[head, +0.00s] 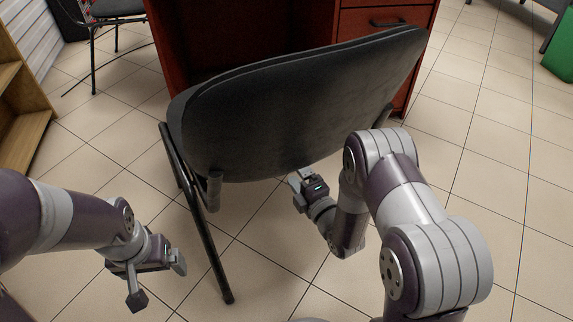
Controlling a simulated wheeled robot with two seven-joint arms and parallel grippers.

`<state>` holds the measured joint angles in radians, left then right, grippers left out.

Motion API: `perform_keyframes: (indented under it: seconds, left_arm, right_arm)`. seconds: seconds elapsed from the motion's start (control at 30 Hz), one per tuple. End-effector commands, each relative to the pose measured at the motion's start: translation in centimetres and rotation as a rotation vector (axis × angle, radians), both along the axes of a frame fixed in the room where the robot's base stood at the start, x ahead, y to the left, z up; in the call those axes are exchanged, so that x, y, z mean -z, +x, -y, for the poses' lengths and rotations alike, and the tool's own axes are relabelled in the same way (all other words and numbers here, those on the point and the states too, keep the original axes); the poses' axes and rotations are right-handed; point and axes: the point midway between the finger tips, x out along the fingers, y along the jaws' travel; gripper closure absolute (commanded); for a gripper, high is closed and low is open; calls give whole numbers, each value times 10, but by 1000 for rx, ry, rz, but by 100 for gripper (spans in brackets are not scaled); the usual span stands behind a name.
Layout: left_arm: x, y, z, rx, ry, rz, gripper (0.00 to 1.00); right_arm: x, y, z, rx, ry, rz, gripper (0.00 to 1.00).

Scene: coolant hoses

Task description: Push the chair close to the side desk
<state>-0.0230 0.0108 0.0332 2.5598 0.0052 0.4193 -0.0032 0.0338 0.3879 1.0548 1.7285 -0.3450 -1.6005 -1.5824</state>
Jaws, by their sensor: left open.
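The black chair (290,105) stands in the middle of the head view with its backrest toward me. Its dark metal leg (205,240) reaches the floor on the left; its seat is hidden behind the backrest. The red-brown wooden desk (240,35) stands just beyond the chair, and the backrest overlaps it in view. My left gripper (160,284) is open and empty at the lower left, apart from the chair leg. My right gripper (300,184) is just below the backrest's lower edge; I cannot tell whether it touches the chair or how its fingers stand.
A second black chair (115,10) stands at the upper left. A wooden shelf (28,125) is at the left edge. A green object (560,48) shows at the upper right. The tiled floor (490,170) is clear on the right.

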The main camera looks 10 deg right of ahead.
Motion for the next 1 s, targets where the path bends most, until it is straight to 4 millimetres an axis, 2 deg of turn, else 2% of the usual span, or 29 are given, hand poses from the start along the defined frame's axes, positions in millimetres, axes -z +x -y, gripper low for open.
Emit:
perform_keyframes:
  seconds: [0.1,0.23,0.37,0.6,0.83,0.87,1.0]
  left_arm:
    - [12,0,0,0,0,0,6]
    - [17,0,0,0,0,0,6]
    - [19,0,0,0,0,0,6]
    - [18,0,0,0,0,0,6]
    - [18,0,0,0,0,0,6]
    - [18,0,0,0,0,0,6]
    - [19,0,0,0,0,0,6]
  right_arm:
    - [3,30,-10,-1,0,3,19]
    - [3,52,-16,0,1,1,19]
    - [1,61,-19,1,0,-2,19]
    - [0,62,-20,1,1,-3,19]
    - [0,62,-19,1,1,-3,94]
    - [0,62,-19,1,1,-3,100]
    - [2,62,-19,1,1,-3,100]
